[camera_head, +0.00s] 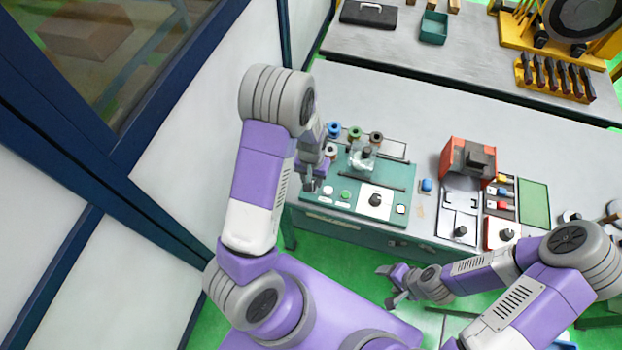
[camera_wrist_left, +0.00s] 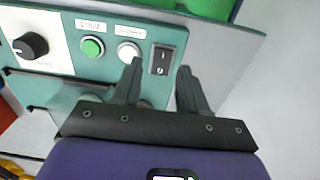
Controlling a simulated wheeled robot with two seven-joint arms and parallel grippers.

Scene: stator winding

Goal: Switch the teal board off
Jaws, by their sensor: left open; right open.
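The teal board (camera_head: 402,187) lies on the bench in the head view, with a black knob (camera_head: 375,199), a green button (camera_head: 345,195) and a white button (camera_head: 328,190) along its front. In the left wrist view a black rocker switch (camera_wrist_left: 163,60) sits beside the white button (camera_wrist_left: 128,52) at the board's end. My left gripper (camera_head: 311,186) is over that end; in the wrist view its open, empty fingers (camera_wrist_left: 160,82) point toward the switch, one on either side of it. Contact cannot be told. My right gripper (camera_head: 388,285) is open and empty in front of the bench.
Blue, green and dark spools (camera_head: 354,133) stand behind the board. A glazed partition (camera_head: 205,105) rises close on the left. A second bench with tools (camera_head: 460,60) is behind.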

